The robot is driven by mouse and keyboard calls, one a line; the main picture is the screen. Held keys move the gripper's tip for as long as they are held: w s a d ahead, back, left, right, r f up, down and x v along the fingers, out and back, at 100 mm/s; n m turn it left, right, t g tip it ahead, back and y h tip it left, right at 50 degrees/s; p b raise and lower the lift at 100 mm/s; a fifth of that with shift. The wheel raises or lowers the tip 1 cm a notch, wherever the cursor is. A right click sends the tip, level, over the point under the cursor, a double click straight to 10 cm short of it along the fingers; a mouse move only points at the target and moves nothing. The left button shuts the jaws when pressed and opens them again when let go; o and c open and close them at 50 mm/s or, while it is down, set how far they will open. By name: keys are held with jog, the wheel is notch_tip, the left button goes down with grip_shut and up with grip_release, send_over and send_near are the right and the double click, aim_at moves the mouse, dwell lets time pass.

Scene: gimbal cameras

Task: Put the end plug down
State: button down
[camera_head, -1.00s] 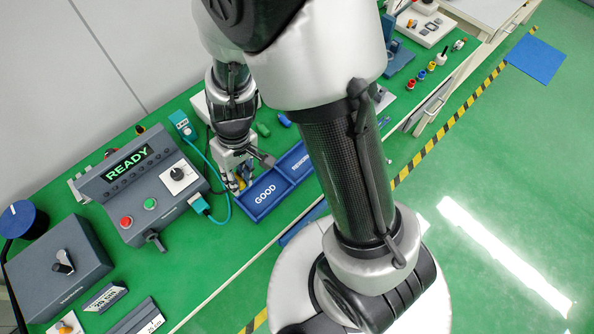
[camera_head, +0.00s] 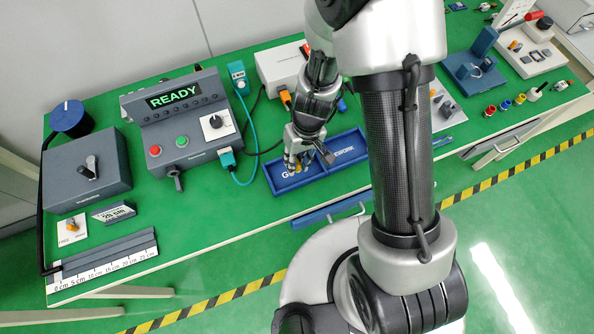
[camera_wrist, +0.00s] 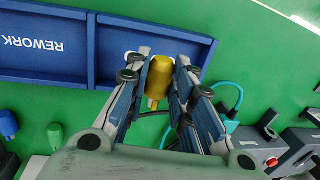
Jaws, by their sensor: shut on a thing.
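My gripper (camera_head: 298,160) is shut on a yellow end plug (camera_wrist: 159,80), one finger on each side of it. The plug also shows as a small yellow patch between the fingers in the head view (camera_head: 299,168). The gripper is over the GOOD compartment of the blue tray (camera_head: 277,188), hiding part of its lettering. In the wrist view, the plug overlaps the tray's wall (camera_wrist: 204,45) and the green bench. I cannot tell how high it is above the tray floor.
The REWORK compartment (camera_wrist: 45,65) beside it looks empty. A grey READY tester (camera_head: 180,130) with a teal cable (camera_head: 250,150) stands left of the tray. A white box (camera_head: 280,68) stands behind.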

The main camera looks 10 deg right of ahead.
aim_at(297, 174)
jog(key=shift+f+b, duration=1.15)
jog(key=shift+f, duration=1.45)
jog(key=shift+f, duration=0.15)
jog(key=c, duration=1.4)
grip_release()
